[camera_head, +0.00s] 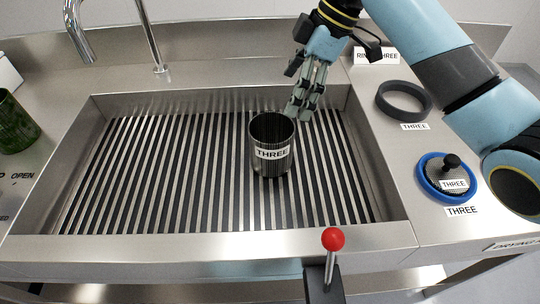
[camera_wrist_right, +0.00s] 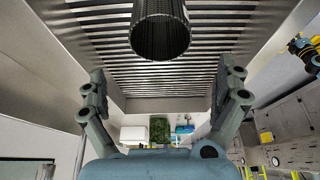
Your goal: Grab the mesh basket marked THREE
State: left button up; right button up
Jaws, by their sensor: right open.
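The mesh basket marked THREE (camera_head: 272,165) is a dark cylinder with a white label. It stands upright on the slatted floor of the steel sink (camera_head: 95,212). My right gripper (camera_head: 301,112) is just behind and to the right of the basket's rim in the head view, apart from it as far as I can tell. In the right wrist view the basket (camera_wrist_right: 160,32) is at the top, ahead of and between the spread fingers of my right gripper (camera_wrist_right: 165,95). The right gripper is open and empty. My left gripper is not in view.
Right of the sink lie a dark ring (camera_head: 404,101) labelled THREE and a blue-rimmed lid with a black knob (camera_head: 450,163). A red-knobbed lever (camera_head: 333,239) stands at the front. A tap (camera_head: 152,45) is at the back left. A green container (camera_head: 16,126) stands at far left.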

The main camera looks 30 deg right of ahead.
send_near(271, 129)
jog(key=a+f, duration=0.1)
jog(key=a, duration=0.1)
jog(key=s+a+f, duration=0.1)
jog(key=f, duration=0.1)
jog(key=s+a+f, duration=0.1)
jog(key=a+f, duration=0.1)
jog(key=shift+s+a+p, duration=0.1)
jog(key=shift+a+p, duration=0.3)
jog(key=c, duration=1.3)
jog(key=shift+c, duration=0.5)
jog(key=shift+r, duration=0.15)
